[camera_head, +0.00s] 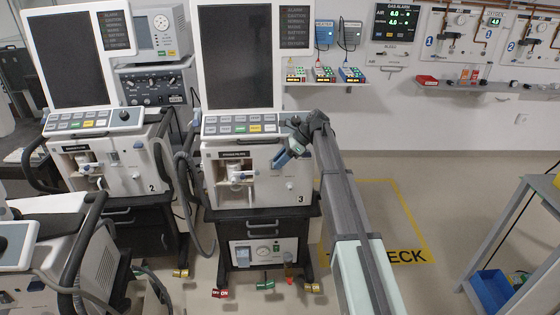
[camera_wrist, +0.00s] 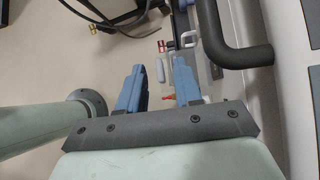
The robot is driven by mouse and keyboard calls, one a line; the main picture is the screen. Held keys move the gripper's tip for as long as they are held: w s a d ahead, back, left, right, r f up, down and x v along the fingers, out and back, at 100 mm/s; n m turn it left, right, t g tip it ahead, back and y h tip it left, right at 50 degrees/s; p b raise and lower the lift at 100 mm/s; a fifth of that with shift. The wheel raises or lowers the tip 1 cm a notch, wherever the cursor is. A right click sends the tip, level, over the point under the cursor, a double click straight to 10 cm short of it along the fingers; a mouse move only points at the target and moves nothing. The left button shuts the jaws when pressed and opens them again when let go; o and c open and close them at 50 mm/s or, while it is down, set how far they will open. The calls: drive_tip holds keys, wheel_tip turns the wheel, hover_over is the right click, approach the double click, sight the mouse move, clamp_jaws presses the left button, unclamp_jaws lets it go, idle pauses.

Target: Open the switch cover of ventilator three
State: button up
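Ventilator three (camera_head: 262,185), marked "3", stands in the middle of the head view with its screen upright. My gripper (camera_head: 288,156) is at the upper right of its body, beside the control panel. In the wrist view, the two blue fingers of my gripper (camera_wrist: 159,90) are apart with nothing held between them. Beyond the fingers are a small pale rounded part (camera_wrist: 160,70) and a red-orange tip (camera_wrist: 168,97). I cannot tell whether either belongs to the switch cover. I cannot make out the switch cover for certain in either view.
Ventilator two (camera_head: 115,165) stands to the left, with hoses between the machines. A black handle bar (camera_wrist: 235,50) is close to the right of my fingers in the wrist view. Open floor (camera_head: 390,195) with yellow marking lies to the right, before a grey bench (camera_head: 520,225).

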drive_tip(key=v, duration=1.4)
drive_tip(key=shift+f, duration=0.1)
